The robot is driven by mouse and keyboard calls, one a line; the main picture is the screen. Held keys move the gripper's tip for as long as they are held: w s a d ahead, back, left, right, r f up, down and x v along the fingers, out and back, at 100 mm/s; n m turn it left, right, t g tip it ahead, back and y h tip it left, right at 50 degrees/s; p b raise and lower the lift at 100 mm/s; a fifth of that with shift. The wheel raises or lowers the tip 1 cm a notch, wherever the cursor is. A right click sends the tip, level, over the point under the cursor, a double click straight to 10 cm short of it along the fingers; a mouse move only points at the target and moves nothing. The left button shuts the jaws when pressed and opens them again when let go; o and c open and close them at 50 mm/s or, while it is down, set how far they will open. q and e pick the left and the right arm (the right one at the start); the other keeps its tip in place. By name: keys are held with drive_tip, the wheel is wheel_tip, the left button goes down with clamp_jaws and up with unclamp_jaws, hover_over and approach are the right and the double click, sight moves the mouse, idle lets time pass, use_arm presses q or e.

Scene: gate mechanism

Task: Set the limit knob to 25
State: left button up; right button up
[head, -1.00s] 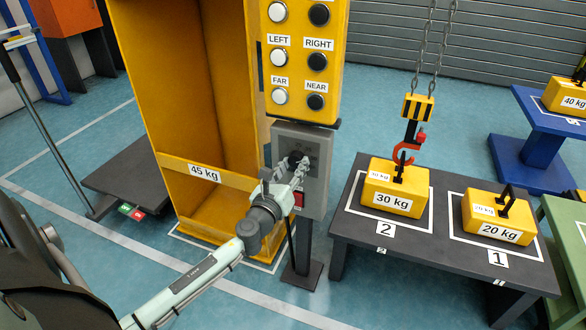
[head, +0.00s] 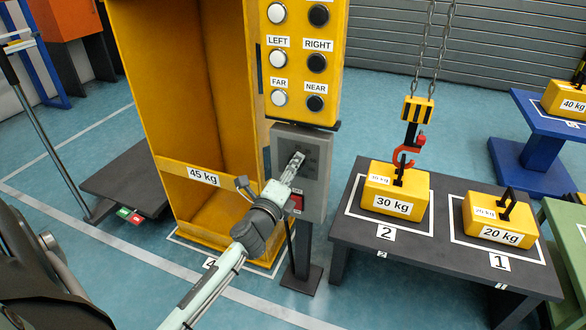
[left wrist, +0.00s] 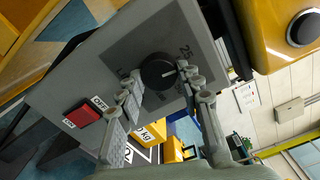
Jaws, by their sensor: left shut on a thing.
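My left gripper (head: 298,160) reaches the box face from the front left in the head view. In the left wrist view its fingers (left wrist: 162,88) lie on either side of the knob, shut on it. In the head view the gripper hides the knob. My right gripper is not in view.
A red OFF/ON switch (left wrist: 82,115) sits on the same box, beside the plate. A yellow button panel (head: 300,62) is above. A yellow bin (head: 204,177) stands left; a dark table (head: 440,240) with yellow weights and a hanging hook (head: 405,152) stands right.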

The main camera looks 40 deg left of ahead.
use_arm(q)
drive_tip(key=shift+n, duration=1.1)
drive_tip(key=o, duration=1.2)
drive_tip(key=shift+c, duration=0.2)
drive_tip(key=v, duration=1.2)
